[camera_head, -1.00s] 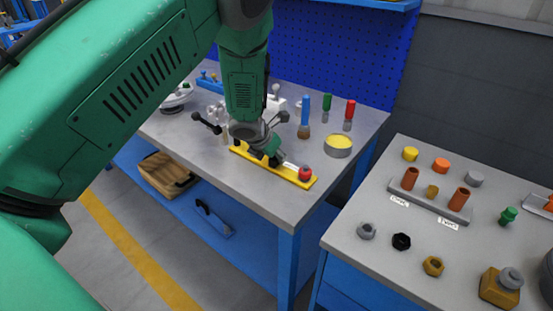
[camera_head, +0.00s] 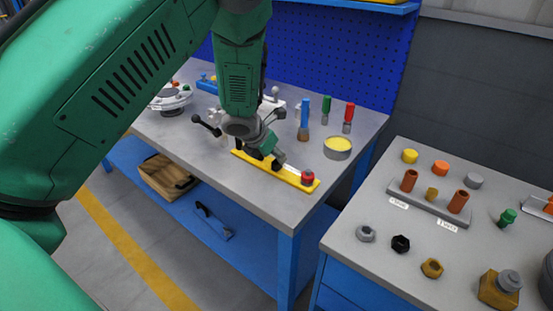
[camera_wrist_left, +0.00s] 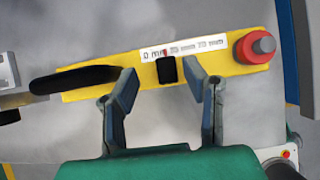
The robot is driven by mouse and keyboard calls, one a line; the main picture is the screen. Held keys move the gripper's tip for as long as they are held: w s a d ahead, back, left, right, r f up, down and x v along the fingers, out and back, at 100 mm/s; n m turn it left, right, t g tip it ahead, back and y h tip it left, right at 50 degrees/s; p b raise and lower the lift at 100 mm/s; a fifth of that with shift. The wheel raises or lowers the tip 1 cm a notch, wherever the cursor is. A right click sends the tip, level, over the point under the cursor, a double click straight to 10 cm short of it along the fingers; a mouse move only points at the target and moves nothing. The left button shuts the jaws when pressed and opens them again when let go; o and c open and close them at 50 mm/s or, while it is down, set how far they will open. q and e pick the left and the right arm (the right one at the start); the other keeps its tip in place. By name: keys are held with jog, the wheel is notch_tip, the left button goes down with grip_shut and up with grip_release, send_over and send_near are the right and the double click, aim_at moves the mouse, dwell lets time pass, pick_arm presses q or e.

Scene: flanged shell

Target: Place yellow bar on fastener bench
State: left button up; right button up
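The yellow bar (camera_head: 290,177) lies on the left grey workbench (camera_head: 267,201), near its front edge. In the wrist view the yellow bar (camera_wrist_left: 140,72) carries a white millimetre scale, a red knob (camera_wrist_left: 256,47) at its right end and a small black block (camera_wrist_left: 166,70). My left gripper (camera_wrist_left: 163,86) is open. Its fingertips overlap the bar's near edge in that view, one on each side of the black block; contact cannot be told. In the head view the left gripper (camera_head: 268,160) is over the bar's middle, partly covering it. My right gripper is out of view.
A second bench (camera_head: 380,247) at the right bears several nuts, coloured caps and a grey rack (camera_head: 430,200) with brown sleeves. A yellow-topped tin (camera_head: 338,147) and brushes stand behind the bar. A black handle (camera_wrist_left: 75,79) overlaps the bar's left end.

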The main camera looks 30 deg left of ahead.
pick_arm(q)
jog(key=v, duration=0.9)
jog(key=shift+d+p, duration=0.2)
jog(key=shift+p, duration=0.15)
jog(key=shift+a, duration=0.1)
